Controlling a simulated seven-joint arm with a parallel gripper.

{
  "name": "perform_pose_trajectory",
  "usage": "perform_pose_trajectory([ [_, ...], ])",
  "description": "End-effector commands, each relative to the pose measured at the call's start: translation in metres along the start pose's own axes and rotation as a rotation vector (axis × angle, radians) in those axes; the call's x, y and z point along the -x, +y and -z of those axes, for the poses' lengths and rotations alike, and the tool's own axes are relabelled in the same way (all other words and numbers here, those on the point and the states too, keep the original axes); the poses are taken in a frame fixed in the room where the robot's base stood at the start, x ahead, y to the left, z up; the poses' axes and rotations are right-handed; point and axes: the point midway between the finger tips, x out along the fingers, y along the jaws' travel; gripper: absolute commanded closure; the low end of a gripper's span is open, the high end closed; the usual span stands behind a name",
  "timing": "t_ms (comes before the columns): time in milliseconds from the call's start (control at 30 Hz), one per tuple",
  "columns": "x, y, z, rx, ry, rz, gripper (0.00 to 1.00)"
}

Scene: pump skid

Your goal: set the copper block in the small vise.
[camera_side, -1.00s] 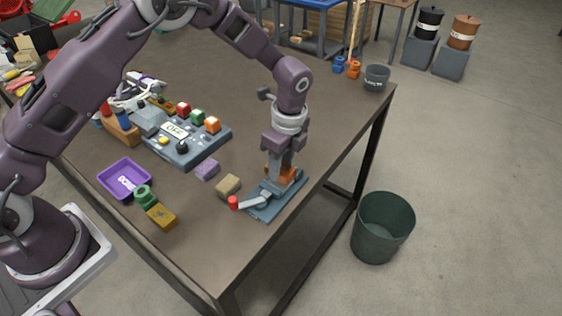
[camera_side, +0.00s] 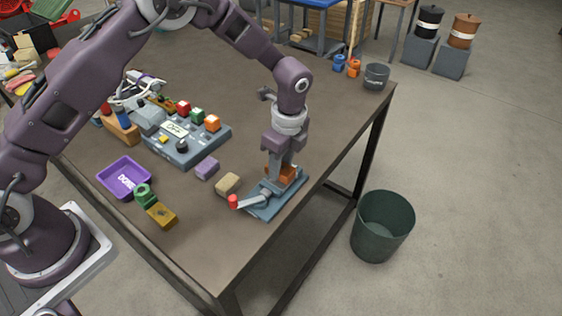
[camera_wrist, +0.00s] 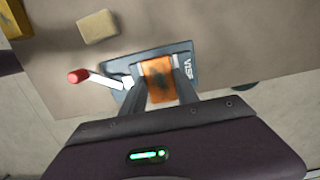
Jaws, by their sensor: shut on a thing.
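The small vise (camera_side: 262,207) is a blue-grey plate with a red-tipped lever, near the table's front right edge. It also shows in the wrist view (camera_wrist: 188,54), with its lettering. The copper block (camera_side: 287,175) is orange and sits at the vise between its jaws, as far as the views show; it also shows in the wrist view (camera_wrist: 156,76). My gripper (camera_wrist: 156,98) is shut on the block from above, and its fingers (camera_side: 279,166) hide part of it. Whether the block rests fully on the vise floor is hidden.
A tan block (camera_side: 227,184) and a purple block (camera_side: 207,167) stand left of the vise. A purple tray (camera_side: 124,178), a green piece (camera_side: 144,192), a mustard block (camera_side: 162,214) and a control panel (camera_side: 185,146) lie further left. The table's right edge is close to the vise.

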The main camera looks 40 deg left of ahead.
Motion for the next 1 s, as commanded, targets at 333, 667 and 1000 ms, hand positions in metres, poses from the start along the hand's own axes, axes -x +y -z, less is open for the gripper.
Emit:
perform_pose_trajectory([
  [333, -0.008, 0.000, 0.001, 0.000, 0.000, 0.001, 0.96],
  [667, -0.015, 0.000, 0.002, 0.001, 0.000, 0.001, 0.96],
  [1000, -0.015, 0.000, 0.002, 0.000, 0.000, -0.001, 0.38],
])
